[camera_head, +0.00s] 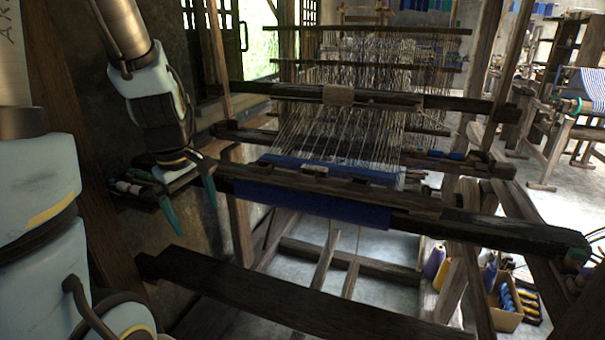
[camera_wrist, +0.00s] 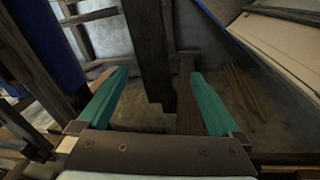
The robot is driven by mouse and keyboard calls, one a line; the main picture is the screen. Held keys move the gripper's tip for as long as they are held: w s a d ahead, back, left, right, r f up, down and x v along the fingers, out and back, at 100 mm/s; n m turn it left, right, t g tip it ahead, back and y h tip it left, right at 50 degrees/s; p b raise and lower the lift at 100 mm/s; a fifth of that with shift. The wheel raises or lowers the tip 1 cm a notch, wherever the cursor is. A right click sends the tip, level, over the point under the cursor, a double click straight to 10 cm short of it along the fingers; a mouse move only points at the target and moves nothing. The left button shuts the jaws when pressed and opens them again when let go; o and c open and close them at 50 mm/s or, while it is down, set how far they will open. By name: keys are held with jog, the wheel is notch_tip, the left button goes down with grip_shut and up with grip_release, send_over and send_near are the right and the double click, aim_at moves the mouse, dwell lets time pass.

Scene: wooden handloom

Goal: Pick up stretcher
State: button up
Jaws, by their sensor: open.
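My gripper (camera_head: 191,208) hangs at the left end of the loom's front beam, its two teal fingers pointing down, apart and empty. In the wrist view the open fingers (camera_wrist: 160,80) frame a dark wooden post and part of a brown board, with nothing held between them. I cannot tell for sure which piece is the stretcher. A narrow row of dark wooden pieces (camera_head: 314,170) lies on the blue cloth (camera_head: 352,169) along the front beam (camera_head: 420,217), to the right of my gripper and apart from it.
A small shelf (camera_head: 140,190) with spools is close to the left of my gripper. The dark bench plank (camera_head: 290,300) crosses below. Several thin sticks (camera_wrist: 240,85) show in the wrist view. A box of blue spools (camera_head: 505,303) stands on the floor at right.

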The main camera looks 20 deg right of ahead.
jog(key=w+d+r+n+h+p, duration=0.1)
jog(key=w+d+r+n+p, duration=0.15)
jog(key=d+n, duration=0.4)
jog(key=w+d+r+n+p, duration=0.2)
jog(key=d+r+n+p, duration=0.1)
jog(key=d+n, duration=0.3)
jog(key=n+t+h+p, duration=0.1)
jog(key=n+t+p, duration=0.15)
jog(key=n, duration=0.55)
send_near(314, 167)
jog(key=shift+g, duration=0.35)
jog(key=x, duration=0.9)
jog(key=shift+w+f, duration=0.15)
jog(key=shift+w, duration=0.1)
jog(key=c, duration=1.4)
notch_tip(314, 167, up, 9)
jog(key=shift+r, duration=0.15)
jog(key=shift+c, duration=0.2)
jog(key=f+b, duration=0.1)
jog(key=b, duration=0.1)
jog(key=shift+d+g+b, duration=0.1)
jog(key=shift+g+b, duration=0.3)
jog(key=shift+w+r+y+b, duration=0.1)
jog(key=shift+w+y+b, duration=0.05)
jog(key=shift+y+b, duration=0.2)
